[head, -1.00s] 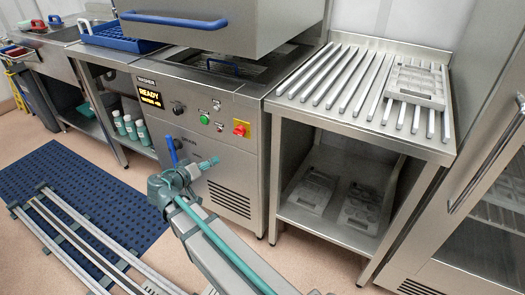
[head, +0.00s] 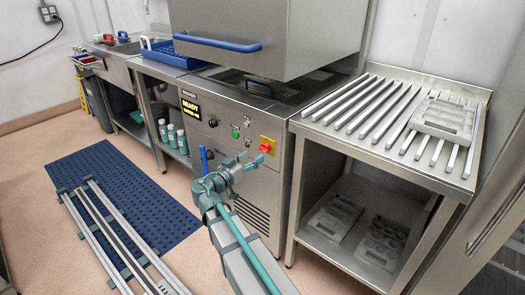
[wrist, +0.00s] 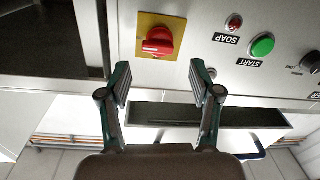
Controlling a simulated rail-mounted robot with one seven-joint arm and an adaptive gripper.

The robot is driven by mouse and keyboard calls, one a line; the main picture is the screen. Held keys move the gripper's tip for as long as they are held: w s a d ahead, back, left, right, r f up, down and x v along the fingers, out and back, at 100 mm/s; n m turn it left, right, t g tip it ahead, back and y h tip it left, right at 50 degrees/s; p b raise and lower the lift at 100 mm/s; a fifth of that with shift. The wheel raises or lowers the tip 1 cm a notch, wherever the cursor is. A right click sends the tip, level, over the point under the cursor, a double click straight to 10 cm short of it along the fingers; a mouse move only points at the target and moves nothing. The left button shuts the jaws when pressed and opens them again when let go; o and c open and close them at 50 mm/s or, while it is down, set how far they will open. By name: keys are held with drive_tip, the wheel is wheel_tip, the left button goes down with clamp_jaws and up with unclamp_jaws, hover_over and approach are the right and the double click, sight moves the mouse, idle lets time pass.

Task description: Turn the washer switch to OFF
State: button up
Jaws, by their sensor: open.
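The washer switch (head: 267,147) is a red rotary knob on a yellow square plate, on the steel front panel of the washer (head: 232,160). In the wrist view the switch (wrist: 159,42) is close, with a pale mark across its grip; I cannot read its position. My gripper (head: 256,163) is in front of the panel, just below the switch in the head view. In the wrist view my gripper (wrist: 160,82) is open and empty. Its fingertips are apart, just below the knob in the picture, one to each side; no touch shows.
A green START button (wrist: 263,45) and red SOAP button (wrist: 234,22) are near the switch, labels upside down in the wrist view. The washer display (head: 190,106) reads READY. A slatted steel table (head: 345,135) stands right of the washer, with a mould tray (head: 447,118) on top.

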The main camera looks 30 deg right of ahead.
sight(262, 150)
drive_tip(key=x, duration=0.6)
drive_tip(key=shift+w+d, duration=0.15)
drive_tip(key=shift+d, duration=0.25)
drive_tip(key=c, duration=1)
